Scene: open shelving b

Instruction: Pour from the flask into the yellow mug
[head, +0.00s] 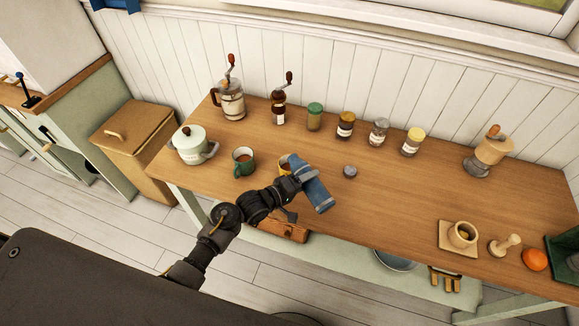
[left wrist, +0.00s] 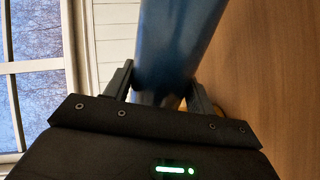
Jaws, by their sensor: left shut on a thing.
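The blue flask (head: 316,191) is held tilted over the table by my left gripper (head: 302,177), which is shut around it. Its upper-left end lies by the yellow mug (head: 283,169) in the head view; I cannot tell whether liquid is flowing. The mug stands on the table, partly hidden by my gripper and the flask, with something brown showing inside. In the left wrist view the flask (left wrist: 180,38) fills the space between the fingers (left wrist: 160,88), and a sliver of yellow shows behind the right finger. My right gripper is not in view.
A small grey round thing (head: 350,171) lies right of the flask. Jars and grinders line the back. The table's middle right is clear.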

